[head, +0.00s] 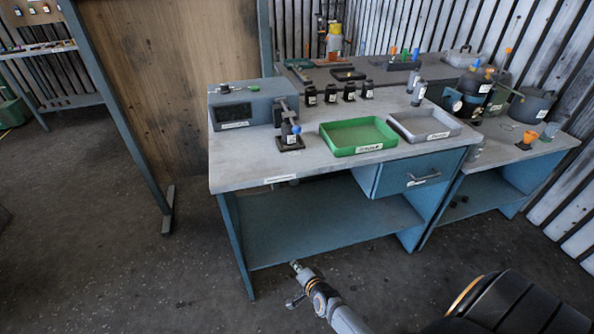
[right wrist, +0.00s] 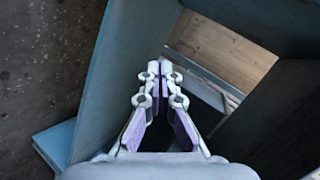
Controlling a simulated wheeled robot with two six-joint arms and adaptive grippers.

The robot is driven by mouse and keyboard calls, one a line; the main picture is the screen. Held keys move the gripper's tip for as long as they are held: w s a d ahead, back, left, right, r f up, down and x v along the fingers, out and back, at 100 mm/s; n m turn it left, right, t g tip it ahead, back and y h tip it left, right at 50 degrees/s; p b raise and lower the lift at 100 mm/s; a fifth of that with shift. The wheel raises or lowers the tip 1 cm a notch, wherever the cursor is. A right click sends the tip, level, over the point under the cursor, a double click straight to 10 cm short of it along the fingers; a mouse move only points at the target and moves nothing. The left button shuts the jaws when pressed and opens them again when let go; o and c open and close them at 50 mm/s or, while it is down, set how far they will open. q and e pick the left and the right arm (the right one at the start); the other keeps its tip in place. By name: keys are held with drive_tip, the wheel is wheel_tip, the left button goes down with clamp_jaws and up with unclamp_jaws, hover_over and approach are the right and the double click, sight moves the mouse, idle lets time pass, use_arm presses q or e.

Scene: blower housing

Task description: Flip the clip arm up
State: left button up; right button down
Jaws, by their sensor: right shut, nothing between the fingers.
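On the workbench stands a small dark fixture (head: 290,142) with an upright post and a blue tip, in front of a grey box-shaped unit (head: 238,108). It may carry the clip arm, but at this size I cannot tell the arm or its position for certain. My right gripper (head: 296,266) is low in front of the bench, below the tabletop and well apart from the fixture. In the right wrist view its fingertips (right wrist: 160,70) are together with nothing between them. My left gripper is not in view.
A green tray (head: 358,150) and a grey tray (head: 447,131) lie on the bench (head: 235,174). Several black bottles (head: 349,92) stand behind them. A blue drawer (head: 423,173) hangs under the tabletop. Blue panels and a shelf surround the view below. Floor in front is clear.

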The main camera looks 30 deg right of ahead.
drive_tip(key=w+d+r+m+t+h+b, duration=0.1)
drive_tip(key=w+r+m+t+h+b, duration=0.1)
drive_tip(key=w+r+m+t+b, duration=0.35)
drive_tip(key=w+d+r+m+t+h+b, duration=0.1)
drive_tip(key=w+r+m+t+b, duration=0.1)
drive_tip(key=w+r+m+b, duration=0.6)
use_arm(q)
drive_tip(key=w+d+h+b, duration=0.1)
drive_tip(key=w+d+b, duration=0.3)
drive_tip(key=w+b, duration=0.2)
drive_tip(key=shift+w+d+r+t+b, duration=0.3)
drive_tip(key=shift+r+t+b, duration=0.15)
drive_tip(key=shift+b, duration=0.1)
use_arm(e)
drive_tip(key=s+d+r+m+t+h, duration=0.1)
drive_tip(key=s+r+m+h, duration=0.2)
drive_tip(key=r+m, duration=0.4)
drive_tip(key=s+d+r+m+t+h, duration=0.1)
drive_tip(key=s+r+m+t+h, duration=0.1)
drive_tip(key=r+m, duration=0.6)
drive_tip(key=shift+s+d+r+h, duration=0.2)
drive_tip(key=shift+s+r+h, duration=0.5)
drive_tip(key=shift+s+r, duration=0.25)
